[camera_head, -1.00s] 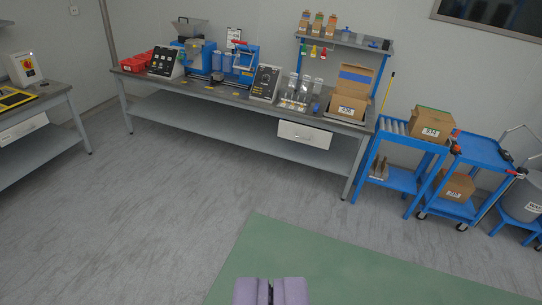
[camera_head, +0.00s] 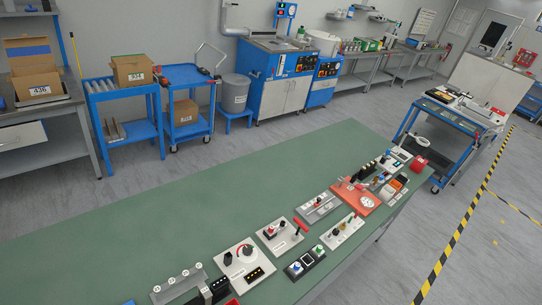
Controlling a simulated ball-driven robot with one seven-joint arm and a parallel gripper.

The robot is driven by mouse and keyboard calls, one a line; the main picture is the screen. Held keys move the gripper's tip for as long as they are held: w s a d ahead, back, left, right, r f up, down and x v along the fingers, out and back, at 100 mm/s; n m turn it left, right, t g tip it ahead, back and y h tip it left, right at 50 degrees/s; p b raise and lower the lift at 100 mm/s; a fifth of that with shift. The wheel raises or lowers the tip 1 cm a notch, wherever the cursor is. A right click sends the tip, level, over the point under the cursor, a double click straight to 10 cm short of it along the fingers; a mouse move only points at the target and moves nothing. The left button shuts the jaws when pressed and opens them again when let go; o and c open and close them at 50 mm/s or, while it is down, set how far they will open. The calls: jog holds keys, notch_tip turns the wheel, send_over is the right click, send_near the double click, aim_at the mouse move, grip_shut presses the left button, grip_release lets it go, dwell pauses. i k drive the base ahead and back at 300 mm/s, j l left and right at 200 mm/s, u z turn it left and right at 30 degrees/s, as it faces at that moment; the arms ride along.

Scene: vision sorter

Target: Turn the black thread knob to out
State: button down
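Several small plates with knobs and levers stand along the right edge of a long green bench (camera_head: 150,245). A red-orange plate (camera_head: 362,198) with a white disc stands farther along. I cannot tell which part is the black thread knob; the labels are too small to read. My gripper is not in view now.
The near and left part of the green bench is bare. Blue carts (camera_head: 188,78) with boxes, a grey bin (camera_head: 235,93) and a blue machine (camera_head: 281,75) stand behind it. The floor at right, with yellow-black tape (camera_head: 447,262), is open.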

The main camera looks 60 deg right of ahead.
aim_at(247, 250)
jog(key=k+j+z, duration=0.1)
jog(key=k+z, duration=0.2)
jog(key=k, duration=0.3)
jog(key=k+z, duration=0.3)
jog(key=k, duration=0.35)
jog(key=k+l+z, duration=0.3)
jog(key=k, duration=0.3)
jog(key=i+j, duration=0.1)
jog(key=i, duration=1.25)
jog(key=i+z, duration=0.1)
jog(key=i, duration=1.25)
